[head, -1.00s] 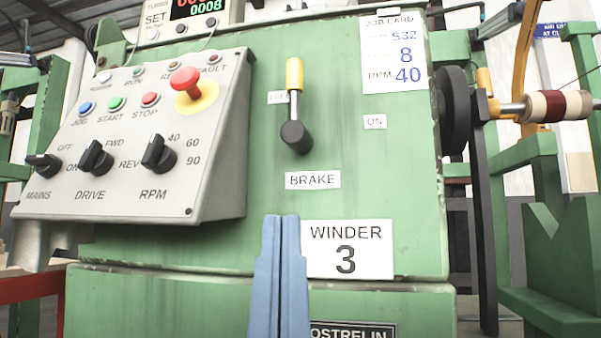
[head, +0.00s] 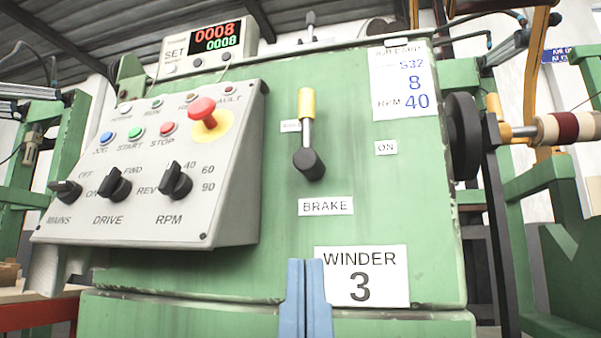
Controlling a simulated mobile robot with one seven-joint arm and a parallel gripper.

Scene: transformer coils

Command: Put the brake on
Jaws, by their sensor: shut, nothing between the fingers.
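The brake lever (head: 308,134) is on the green front of the winder, above the BRAKE label (head: 326,206). Its yellow grip points up from a black pivot at the bottom. A small label (head: 290,126), partly covered by the lever, is just left of it, and I cannot read it fully. The ON label (head: 386,147) is to the right of the lever. My gripper (head: 305,264) is at the bottom of the head view, below the BRAKE label and in front of the WINDER 3 plate's left edge. Its blue fingers are shut, empty and apart from the lever.
A sloped control box (head: 150,165) with knobs, buttons and a red emergency stop (head: 203,110) juts out left of the lever. A counter (head: 210,45) above reads 0008 twice. A shaft with a coil (head: 565,128) sticks out at the right. The panel around the lever is clear.

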